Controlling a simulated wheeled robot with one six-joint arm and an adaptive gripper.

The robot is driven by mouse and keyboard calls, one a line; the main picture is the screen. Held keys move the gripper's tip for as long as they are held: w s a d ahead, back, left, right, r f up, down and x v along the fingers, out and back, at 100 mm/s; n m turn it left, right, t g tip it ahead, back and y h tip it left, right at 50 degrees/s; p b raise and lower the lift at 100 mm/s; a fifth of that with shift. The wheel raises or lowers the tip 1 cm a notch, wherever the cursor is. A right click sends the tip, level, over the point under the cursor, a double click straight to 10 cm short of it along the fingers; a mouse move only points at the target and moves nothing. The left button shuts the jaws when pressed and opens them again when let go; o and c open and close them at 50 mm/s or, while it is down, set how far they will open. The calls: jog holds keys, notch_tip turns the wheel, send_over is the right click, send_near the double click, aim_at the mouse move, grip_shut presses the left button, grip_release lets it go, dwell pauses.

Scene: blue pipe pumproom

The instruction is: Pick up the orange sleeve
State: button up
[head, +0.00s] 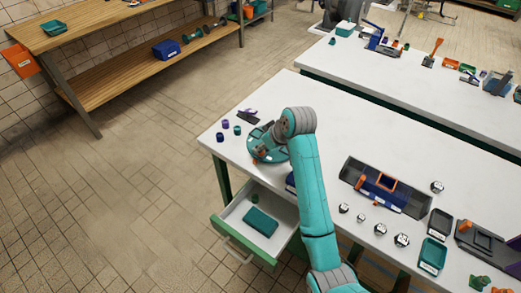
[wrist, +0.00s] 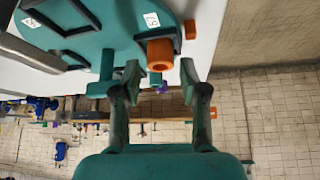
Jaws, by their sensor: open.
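The orange sleeve (wrist: 160,54) is a short hollow orange piece in the upper middle of the wrist view, with its dark opening showing. It is at the edge of a teal round stand (wrist: 105,25) that carries white number labels. My gripper (wrist: 160,82) is open, and its two fingers are apart just below the sleeve in the picture. Nothing is held between them. In the head view the teal stand (head: 268,156) is on the near left part of the white table, and my arm hides the sleeve's place there.
An open drawer (head: 238,212) holding a teal tray (head: 260,221) sticks out below the table. Small purple and teal cylinders (head: 225,124) stand left of the stand.

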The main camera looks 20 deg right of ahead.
jog(key=shift+x, duration=0.8)
jog(key=shift+c, duration=0.2)
grip_shut()
